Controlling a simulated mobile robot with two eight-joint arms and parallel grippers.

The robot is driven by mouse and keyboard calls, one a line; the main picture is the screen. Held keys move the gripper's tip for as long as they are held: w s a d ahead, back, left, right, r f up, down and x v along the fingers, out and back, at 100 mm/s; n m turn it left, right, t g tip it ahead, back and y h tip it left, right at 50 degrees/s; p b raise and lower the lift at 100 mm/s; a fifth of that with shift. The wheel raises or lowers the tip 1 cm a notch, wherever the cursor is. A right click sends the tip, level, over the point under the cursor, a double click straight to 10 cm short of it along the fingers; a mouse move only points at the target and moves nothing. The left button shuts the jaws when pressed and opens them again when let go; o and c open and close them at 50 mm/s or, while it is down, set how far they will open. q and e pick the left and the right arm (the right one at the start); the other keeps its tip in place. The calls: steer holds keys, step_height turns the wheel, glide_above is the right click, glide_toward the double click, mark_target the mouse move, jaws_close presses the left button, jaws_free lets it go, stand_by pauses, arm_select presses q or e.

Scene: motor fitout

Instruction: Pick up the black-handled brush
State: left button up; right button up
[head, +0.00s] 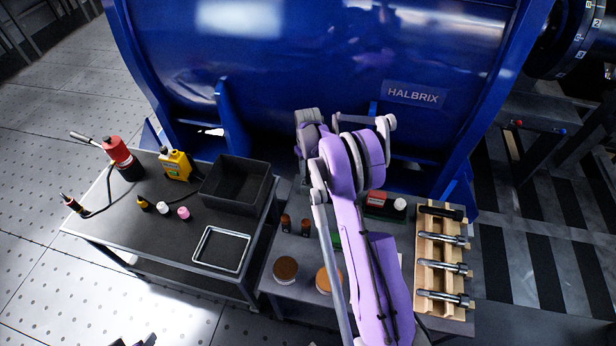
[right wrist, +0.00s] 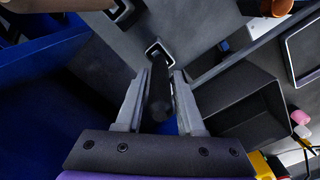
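A black handle (right wrist: 160,98), which looks like that of the black-handled brush, shows in the right wrist view. It runs from between my right gripper's fingers to a squarish dark end with a pale rim (right wrist: 157,48). My right gripper (right wrist: 162,76) is open, one finger on each side of the handle, with a narrow gap visible beside it. In the head view my right arm reaches toward the blue machine and hides the brush. A dark tip at the bottom edge of the head view may be my left gripper (head: 138,341); its fingers cannot be made out.
A wooden rack (head: 424,273) of metal tools is on the right. The blue machine (head: 300,60) rises close behind.

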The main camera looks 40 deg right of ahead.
jaws_close()
steer(key=shift+r, duration=0.1)
